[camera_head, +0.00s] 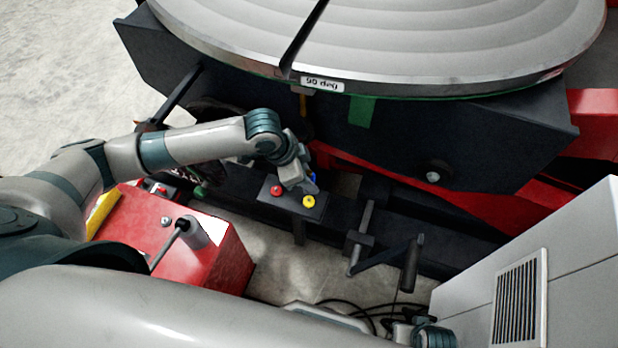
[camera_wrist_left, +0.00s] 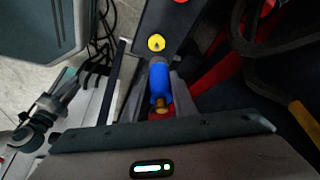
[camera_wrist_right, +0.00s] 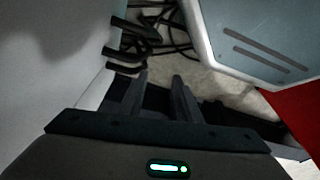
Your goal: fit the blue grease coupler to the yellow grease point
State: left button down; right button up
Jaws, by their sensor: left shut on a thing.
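The blue grease coupler (camera_wrist_left: 160,80) is between the fingers of my left gripper (camera_wrist_left: 159,88), with a brass end towards the palm. In the head view, my left gripper (camera_head: 303,183) is over the dark bracket plate, and only a little of the blue coupler (camera_head: 314,178) shows. The yellow grease point (camera_head: 308,201) is on the plate's near right corner; it also shows in the left wrist view (camera_wrist_left: 156,42), just beyond the coupler's front end. They look apart; the height between them is unclear. My right gripper (camera_wrist_right: 161,95) is open and empty.
A red grease point (camera_head: 277,190) sits left of the yellow one. The big round table (camera_head: 400,45) overhangs behind. A red box (camera_head: 190,255) stands left, a crank handle (camera_head: 410,265) right, and a grey cabinet (camera_head: 560,270) far right. Dark cables (camera_wrist_right: 150,35) lie near my right gripper.

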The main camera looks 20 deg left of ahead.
aim_at(309, 199)
pick_arm(q)
jog(key=shift+f+b, duration=0.4)
jog(key=shift+b, duration=0.1)
jog(key=shift+f+b, duration=0.7)
jog(key=shift+b, duration=0.15)
jog(key=shift+f+b, duration=0.75)
jog(key=shift+b, duration=0.25)
jog(key=shift+f+b, duration=0.3)
jog(key=shift+b, duration=0.1)
pick_arm(e)
notch_tip(309, 199, up, 11)
jog(key=a+t, duration=0.1)
jog(key=a, duration=0.1)
jog(key=shift+w+r+y, duration=0.15)
jog(key=shift+w+y, duration=0.15)
pick_arm(q)
jog(key=shift+p, duration=1.25)
pick_arm(e)
jog(key=shift+a+r, duration=0.1)
jog(key=shift+r, duration=1.2)
pick_arm(q)
jog(key=shift+f, duration=1.1)
pick_arm(e)
jog(key=shift+f, duration=0.25)
